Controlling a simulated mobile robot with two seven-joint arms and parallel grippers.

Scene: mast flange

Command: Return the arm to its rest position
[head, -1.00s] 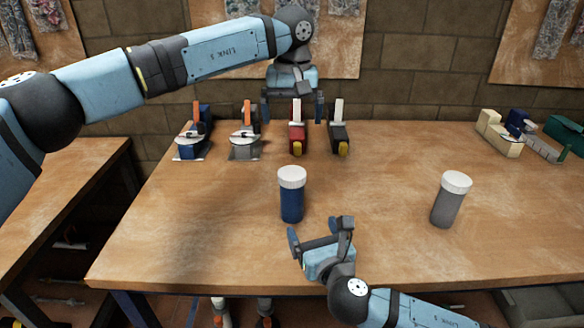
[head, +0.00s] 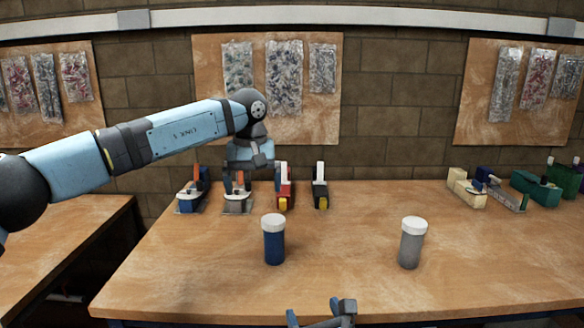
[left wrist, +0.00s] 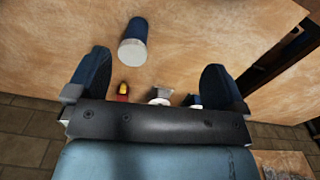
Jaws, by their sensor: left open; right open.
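My left arm reaches in from the left in the head view. Its gripper (head: 252,168) is open and points down above the back of the table (head: 340,285), in front of the grey and red devices there. In the left wrist view the left gripper's two dark fingers (left wrist: 156,82) stand wide apart with nothing between them. My right gripper (head: 320,314) is open and empty at the table's front edge; the picture's lower edge cuts off most of it.
A blue bottle with white lid (head: 274,246) and a grey one (head: 411,249) stand upright mid-table. A blue device (head: 190,203), grey device (head: 237,205), red device (head: 284,196) and black device (head: 320,198) line the back. Cream blocks (head: 466,194) and green items (head: 537,188) sit right.

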